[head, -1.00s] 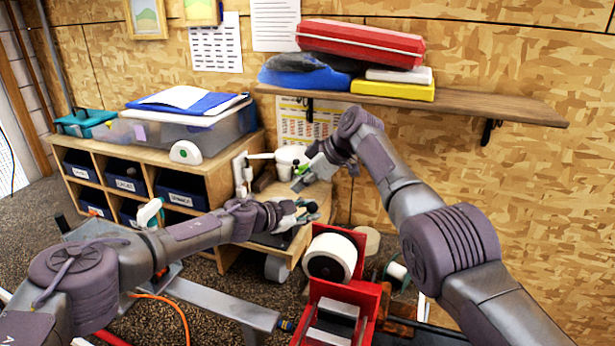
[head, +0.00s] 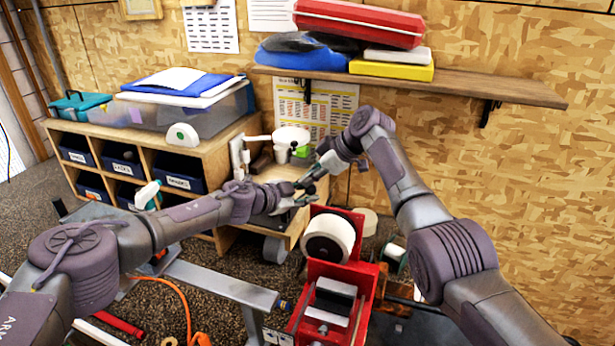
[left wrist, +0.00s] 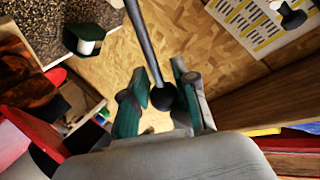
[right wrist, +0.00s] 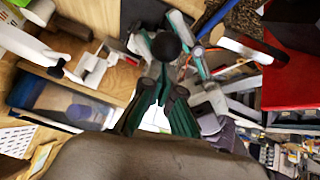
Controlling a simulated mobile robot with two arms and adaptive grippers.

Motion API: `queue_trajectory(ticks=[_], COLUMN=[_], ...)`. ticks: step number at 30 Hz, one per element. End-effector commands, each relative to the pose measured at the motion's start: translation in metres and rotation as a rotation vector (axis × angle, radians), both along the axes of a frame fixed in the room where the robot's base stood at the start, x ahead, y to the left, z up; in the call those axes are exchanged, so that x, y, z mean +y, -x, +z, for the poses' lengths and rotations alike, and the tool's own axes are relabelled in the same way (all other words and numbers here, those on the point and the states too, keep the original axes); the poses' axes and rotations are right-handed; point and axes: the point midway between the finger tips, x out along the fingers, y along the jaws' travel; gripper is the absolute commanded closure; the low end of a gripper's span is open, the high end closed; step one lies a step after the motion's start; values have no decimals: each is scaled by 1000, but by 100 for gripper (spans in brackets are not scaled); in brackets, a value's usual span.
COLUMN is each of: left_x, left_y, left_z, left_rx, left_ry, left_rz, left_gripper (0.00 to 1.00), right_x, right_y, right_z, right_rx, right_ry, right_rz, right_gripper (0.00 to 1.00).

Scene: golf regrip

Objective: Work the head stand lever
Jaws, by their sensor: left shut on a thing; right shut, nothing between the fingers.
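The lever shows in the left wrist view as a dark rod (left wrist: 145,40) ending in a black ball knob (left wrist: 163,97). My left gripper (left wrist: 163,88) is shut on this knob, with teal fingers on both sides of it. In the head view my left gripper (head: 292,203) is at the wooden bench, and the lever is too small to make out there. My right gripper (head: 312,182) is shut and empty, just above and right of the left one. In the right wrist view a black ball (right wrist: 166,46) shows just beyond my right fingertips (right wrist: 160,75); contact cannot be told.
A red machine with a white roller (head: 328,238) stands close in front, right of the grippers. A white container (head: 292,138) is on the bench behind them. A cubby unit (head: 200,160) stands at the left, and a wooden shelf (head: 450,86) hangs above.

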Motion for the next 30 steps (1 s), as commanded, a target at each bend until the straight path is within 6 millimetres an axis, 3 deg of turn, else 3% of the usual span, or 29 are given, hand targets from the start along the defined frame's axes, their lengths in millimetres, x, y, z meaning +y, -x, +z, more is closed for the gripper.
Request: queue_trajectory(ticks=[1, 7, 8, 13, 23, 30], left_x=[1, 3, 3, 4, 5, 23], left_y=[-2, -3, -3, -4, -3, 10], left_z=[4, 6, 6, 7, 7, 13], left_rx=[-3, -5, -5, -7, -6, -5], left_ry=[4, 6, 6, 7, 6, 5], left_rz=[4, 6, 7, 9, 9, 9], left_gripper=[100, 100, 71, 45, 45, 45], right_x=[-8, -11, -12, -12, -10, -9], right_y=[1, 2, 2, 2, 2, 2], right_z=[-11, -14, -15, -16, -14, -13], right_rx=[13, 19, 20, 22, 20, 19], right_ry=[15, 21, 22, 22, 19, 18], right_rz=[-7, -10, -11, -11, -8, -8], right_gripper=[100, 100, 100, 100, 100, 100])
